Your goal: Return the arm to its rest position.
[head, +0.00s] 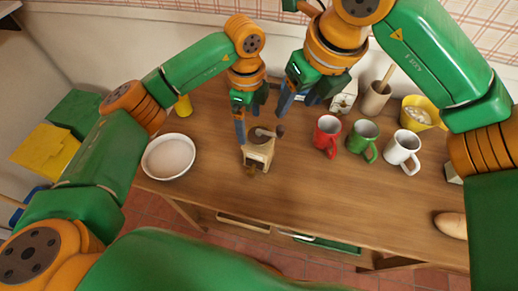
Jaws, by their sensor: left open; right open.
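My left gripper (248,122) is open and points down over the table, just above and left of a small wooden grinder with a crank (259,150). I cannot tell whether it touches the grinder. My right gripper (301,97) is open and points down near the back of the table, to the right of the left one. It seems to hold nothing. The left arm comes in from the left and the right arm from the upper right.
The wooden table (320,205) holds a white bowl (168,157), a red mug (326,136), a green mug (362,138), a white mug (402,150), a wooden crock (375,101), a yellow bowl (417,117) and bread (452,224). The table's front middle is clear.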

